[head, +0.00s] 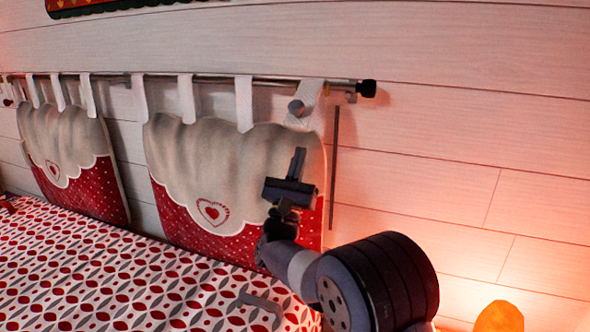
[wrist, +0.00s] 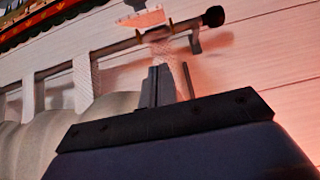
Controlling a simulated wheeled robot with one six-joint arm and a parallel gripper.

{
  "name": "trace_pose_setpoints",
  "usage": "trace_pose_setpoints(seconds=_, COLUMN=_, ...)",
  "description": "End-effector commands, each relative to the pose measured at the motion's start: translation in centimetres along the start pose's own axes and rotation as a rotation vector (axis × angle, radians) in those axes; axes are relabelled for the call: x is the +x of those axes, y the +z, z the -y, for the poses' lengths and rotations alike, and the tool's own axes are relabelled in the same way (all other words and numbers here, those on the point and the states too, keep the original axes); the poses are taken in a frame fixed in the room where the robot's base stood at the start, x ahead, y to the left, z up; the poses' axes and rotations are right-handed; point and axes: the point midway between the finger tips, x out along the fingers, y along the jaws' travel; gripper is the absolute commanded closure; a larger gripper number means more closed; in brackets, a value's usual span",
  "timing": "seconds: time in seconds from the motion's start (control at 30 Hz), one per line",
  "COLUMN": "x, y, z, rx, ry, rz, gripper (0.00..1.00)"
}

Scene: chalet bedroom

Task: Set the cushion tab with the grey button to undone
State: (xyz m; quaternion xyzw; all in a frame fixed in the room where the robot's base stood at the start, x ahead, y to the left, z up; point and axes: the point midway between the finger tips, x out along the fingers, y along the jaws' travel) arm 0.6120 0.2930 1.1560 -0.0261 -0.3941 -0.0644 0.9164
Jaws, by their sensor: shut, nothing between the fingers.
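The cushion tab with the grey button (head: 297,107) is the rightmost tab of the right cushion (head: 190,150). It loops over the rod near the rod's dark end knob, with the grey button on its front. In the wrist view the tab (wrist: 160,50) shows just beyond my fingertips, its lower part and the button hidden behind them. My gripper (head: 299,152) is shut and empty, pointing up in front of the cushion's upper right part, below the button. In the wrist view its fingers (wrist: 157,72) are together.
The rod (head: 215,79) runs along the plank wall, its dark end knob (head: 367,88) at the right. A thin dark bar (head: 334,155) hangs beside the cushion. The left cushion (head: 60,145) hangs further left. A patterned bedspread (head: 120,270) lies below, and an orange lamp (head: 499,317) glows lower right.

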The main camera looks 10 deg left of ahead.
Motion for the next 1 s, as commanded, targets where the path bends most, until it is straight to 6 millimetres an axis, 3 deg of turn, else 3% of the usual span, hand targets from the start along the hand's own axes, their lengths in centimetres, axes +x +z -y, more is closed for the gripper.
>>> trace_pose_setpoints(seconds=0.03, x=1.5, y=0.3, z=0.1, rx=-0.001, ry=-0.001, rz=0.002, gripper=1.00)
trace_pose_setpoints(seconds=0.17, x=4.0, y=0.2, z=0.0, rx=-0.002, ry=0.000, rz=0.001, gripper=1.00)
trace_pose_setpoints(seconds=0.3, x=4.2, y=2.6, z=-0.1, rx=0.000, ry=0.003, rz=0.000, gripper=1.00)
trace_pose_setpoints(seconds=0.43, x=4.4, y=3.6, z=0.0, rx=0.000, ry=0.002, rz=-0.001, gripper=1.00)
trace_pose_setpoints(seconds=1.0, x=4.2, y=3.8, z=0.0, rx=-0.003, ry=-0.001, rz=-0.008, gripper=1.00)
